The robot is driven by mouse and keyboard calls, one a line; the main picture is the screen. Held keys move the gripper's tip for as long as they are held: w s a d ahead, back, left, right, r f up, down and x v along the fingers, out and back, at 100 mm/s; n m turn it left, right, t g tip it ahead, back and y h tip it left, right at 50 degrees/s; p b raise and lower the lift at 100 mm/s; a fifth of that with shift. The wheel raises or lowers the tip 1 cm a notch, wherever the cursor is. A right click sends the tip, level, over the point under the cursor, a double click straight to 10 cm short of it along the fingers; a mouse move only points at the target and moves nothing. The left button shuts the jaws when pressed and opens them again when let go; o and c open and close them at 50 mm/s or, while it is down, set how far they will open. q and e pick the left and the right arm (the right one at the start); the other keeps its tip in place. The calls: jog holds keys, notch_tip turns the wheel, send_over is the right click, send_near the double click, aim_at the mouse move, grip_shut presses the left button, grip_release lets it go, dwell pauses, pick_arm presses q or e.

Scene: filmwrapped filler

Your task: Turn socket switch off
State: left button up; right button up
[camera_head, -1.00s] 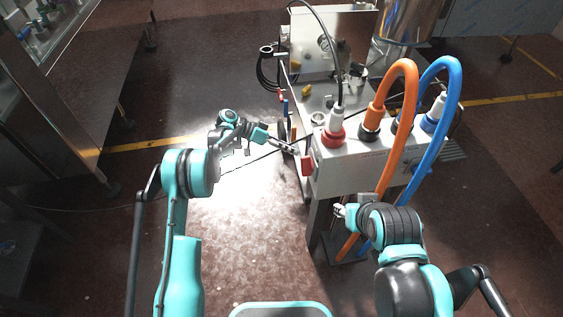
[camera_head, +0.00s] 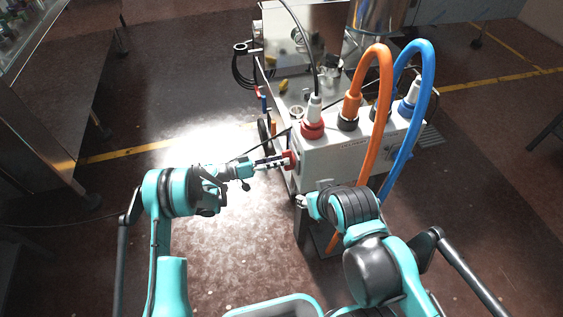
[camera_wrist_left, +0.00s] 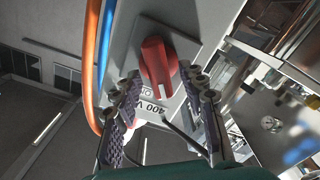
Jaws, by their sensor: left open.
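The red rotary switch (camera_head: 291,161) is on the left end of the light grey socket box (camera_head: 338,156). In the left wrist view, the red knob (camera_wrist_left: 158,62) stands on a grey plate marked "400 V", with a white mark on its lower end. My left gripper (camera_head: 281,161) is open at the switch. In the wrist view its fingers (camera_wrist_left: 163,78) lie on either side of the knob's lower part; I cannot tell if they touch it. My right gripper (camera_head: 304,201) is near the box's lower front; its fingers are too small to read.
A red plug (camera_head: 313,122), an orange hose (camera_head: 377,120) and a blue hose (camera_head: 424,110) rise from the box top. A metal cart (camera_head: 290,90) stands behind it. The floor (camera_head: 215,235) left of the box is clear.

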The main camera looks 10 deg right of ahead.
pick_arm(q)
jog(key=shift+d, duration=0.55)
grip_shut()
jog(key=shift+n, duration=0.4)
jog(key=n, duration=1)
jog(key=shift+w+f, duration=0.1)
jog(key=shift+f, duration=0.15)
